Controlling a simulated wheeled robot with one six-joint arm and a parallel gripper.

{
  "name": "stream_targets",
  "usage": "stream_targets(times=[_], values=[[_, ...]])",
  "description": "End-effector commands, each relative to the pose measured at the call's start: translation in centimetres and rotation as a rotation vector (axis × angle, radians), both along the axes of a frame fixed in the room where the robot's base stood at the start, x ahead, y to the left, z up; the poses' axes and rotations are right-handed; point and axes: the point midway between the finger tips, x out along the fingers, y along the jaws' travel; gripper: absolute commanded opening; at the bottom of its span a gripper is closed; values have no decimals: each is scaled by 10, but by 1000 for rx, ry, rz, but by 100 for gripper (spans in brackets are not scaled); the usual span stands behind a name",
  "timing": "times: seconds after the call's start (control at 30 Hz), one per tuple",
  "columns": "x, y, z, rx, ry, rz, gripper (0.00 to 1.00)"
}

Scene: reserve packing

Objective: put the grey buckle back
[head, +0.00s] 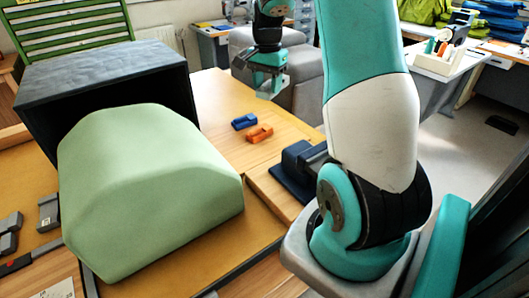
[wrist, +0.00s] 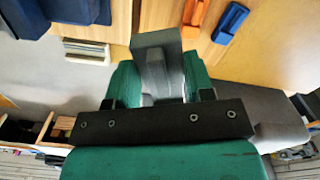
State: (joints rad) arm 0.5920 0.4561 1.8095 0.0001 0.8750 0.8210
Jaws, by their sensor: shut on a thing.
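My gripper (head: 266,76) is beyond the wooden table's far right part in the head view, raised above the surface. It is shut on the grey buckle (head: 275,88), which hangs at its fingertips. In the wrist view the grey buckle (wrist: 156,42) sticks out between the green fingers of my gripper (wrist: 155,82); its lower part is hidden by them. A blue buckle (head: 244,121) and an orange buckle (head: 259,134) lie side by side on the table, nearer than my gripper. They also show at the top of the wrist view, orange (wrist: 193,12) and blue (wrist: 230,22).
A large pale green padded block (head: 150,190) stands before a dark open box (head: 100,85) on the left. Grey metal pieces (head: 48,212) lie at the left edge. A dark blue fixture (head: 295,172) sits right of the table's middle. Bare wood surrounds the buckles.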

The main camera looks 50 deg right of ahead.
Motion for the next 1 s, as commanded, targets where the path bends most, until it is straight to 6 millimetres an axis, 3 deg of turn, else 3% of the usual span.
stream_targets(times=[0.17,0.6,1.0], values=[[0,1,-23,3,5,1,19],[-1,1,-139,4,6,0,19],[-1,0,-190,2,3,-1,19]])
